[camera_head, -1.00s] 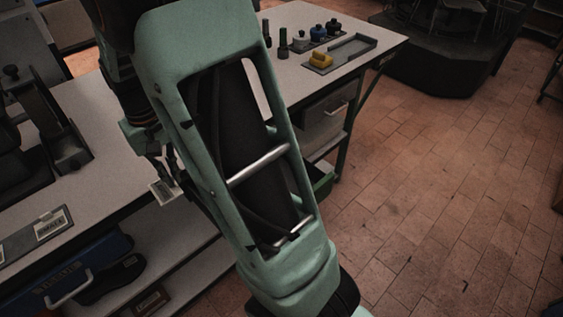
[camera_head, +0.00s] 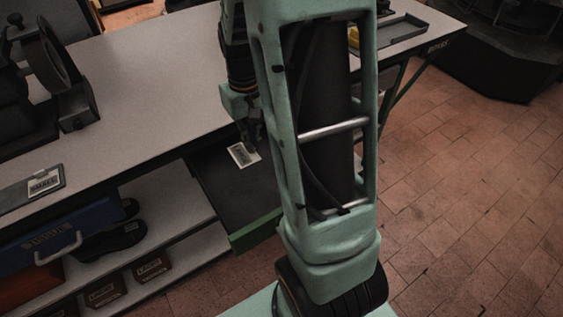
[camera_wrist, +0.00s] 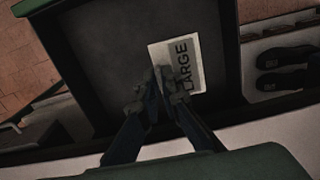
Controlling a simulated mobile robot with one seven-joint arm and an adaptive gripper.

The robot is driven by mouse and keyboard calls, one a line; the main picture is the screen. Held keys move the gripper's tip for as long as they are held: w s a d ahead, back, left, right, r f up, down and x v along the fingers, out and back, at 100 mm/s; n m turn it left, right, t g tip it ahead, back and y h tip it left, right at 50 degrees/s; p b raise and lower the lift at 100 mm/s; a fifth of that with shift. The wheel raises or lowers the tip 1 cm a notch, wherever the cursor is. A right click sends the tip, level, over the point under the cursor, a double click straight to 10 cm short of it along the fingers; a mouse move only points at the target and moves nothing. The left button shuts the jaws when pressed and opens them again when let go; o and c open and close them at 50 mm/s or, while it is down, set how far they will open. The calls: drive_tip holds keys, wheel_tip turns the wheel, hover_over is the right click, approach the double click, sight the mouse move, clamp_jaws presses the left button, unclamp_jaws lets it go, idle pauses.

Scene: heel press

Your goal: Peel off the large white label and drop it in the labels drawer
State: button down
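The large white label (camera_head: 243,153) is a small white card at my gripper's tips in the head view. In the wrist view the label (camera_wrist: 184,56) shows the word LARGE in black. My gripper (camera_wrist: 163,92) has its fingers drawn close together on the label's near edge, and it appears shut on it. My gripper (camera_head: 250,139) points down over an open dark drawer (camera_head: 220,190) with a green front. The drawer floor (camera_wrist: 100,60) looks bare around the label. The arm hides the drawer's right part in the head view. The exact height of the label above the floor is unclear.
A SMALL label (camera_head: 45,182) sits on a grey plate on the bench (camera_head: 140,90). A black press-like device (camera_head: 55,75) stands at the left. Below are a blue bin (camera_head: 60,240), dark shoes (camera_head: 110,240) and brown boxes (camera_head: 106,290). A tray (camera_head: 395,33) lies at the back right.

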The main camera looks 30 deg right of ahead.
drive_tip(key=s+d+f+b, duration=0.1)
drive_tip(key=d+f+b, duration=0.1)
drive_tip(key=f, duration=0.2)
drive_tip(key=s+d+f+b, duration=0.1)
drive_tip(key=f+b, duration=0.2)
drive_tip(key=f, duration=0.1)
drive_tip(key=s+d+f+b, duration=0.1)
drive_tip(key=d+f+b, duration=0.1)
drive_tip(key=f, duration=0.3)
drive_tip(key=shift+s+d+b, duration=0.3)
drive_tip(key=shift+s+b, duration=0.1)
drive_tip(key=shift+b, duration=0.15)
drive_tip(key=c, duration=1.6)
unclamp_jaws()
wheel_tip(320, 180, up, 7)
drive_tip(key=p, duration=0.5)
